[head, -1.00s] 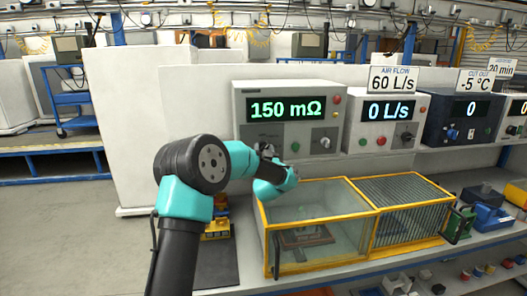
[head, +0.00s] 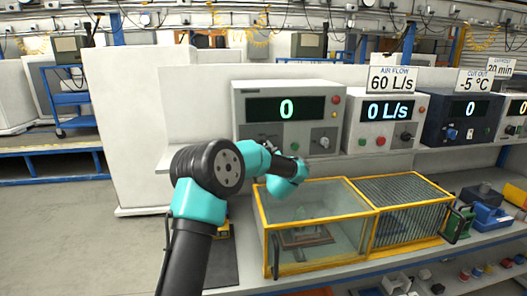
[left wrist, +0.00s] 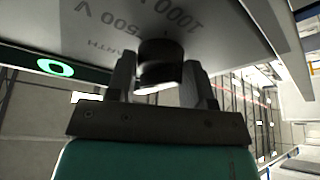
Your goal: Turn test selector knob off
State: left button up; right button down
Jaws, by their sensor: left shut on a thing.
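The tester (head: 240,110) is a grey box at the back middle, and its green display (head: 286,108) reads 0. In the left wrist view the black test selector knob (left wrist: 160,62) stands on the grey panel, with printed marks including 1000 V, 500 V and EARTH partly legible around it. My left gripper (left wrist: 160,85) is shut on the knob, one finger on each side. In the head view my left gripper (head: 269,147) is at the lower front of the tester and hides the knob. The knob's pointer cannot be made out. My right gripper is not in view.
A second knob (head: 324,142) is on the tester's right side. An air-flow box (head: 352,128) reading 0 L/s is to the right.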

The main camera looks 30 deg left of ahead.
pick_arm(q)
jog(key=shift+n+g+y, duration=0.3)
jog(key=shift+n+g, duration=0.5)
jog(key=shift+n, duration=0.9)
jog(key=o, duration=0.9)
jog(key=v, duration=1.7)
jog(key=shift+d, duration=0.15)
jog(key=shift+d, duration=0.1)
